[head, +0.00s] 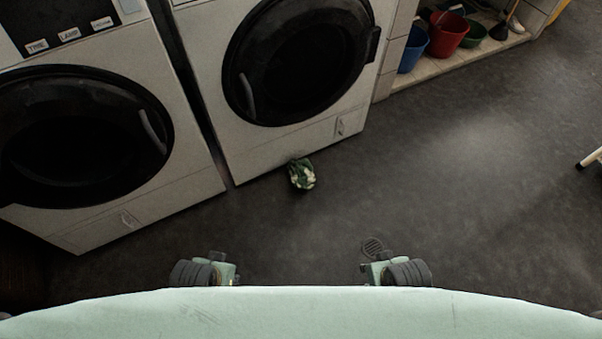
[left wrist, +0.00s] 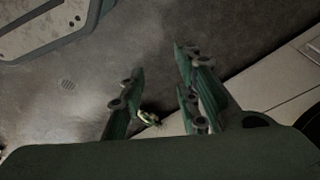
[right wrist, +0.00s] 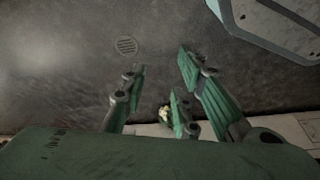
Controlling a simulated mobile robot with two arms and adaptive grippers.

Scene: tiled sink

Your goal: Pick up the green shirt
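The green shirt (head: 302,174) is a small crumpled bundle, dark green with pale patches. It lies on the floor against the foot of the right washing machine in the head view. It shows small and partly hidden behind the fingers in the left wrist view (left wrist: 150,118) and the right wrist view (right wrist: 164,114). My left gripper (left wrist: 158,66) has its fingers spread with nothing between them. My right gripper (right wrist: 161,68) is also spread and empty. Both are apart from the shirt. I cannot make out either gripper clearly in the head view.
Two white washing machines (head: 190,172) with dark round doors stand at the left and middle. A low tiled ledge (head: 440,67) at the top right holds a blue bucket (head: 412,52) and a red bucket (head: 448,36). A floor drain (head: 372,247) lies in otherwise open dark floor.

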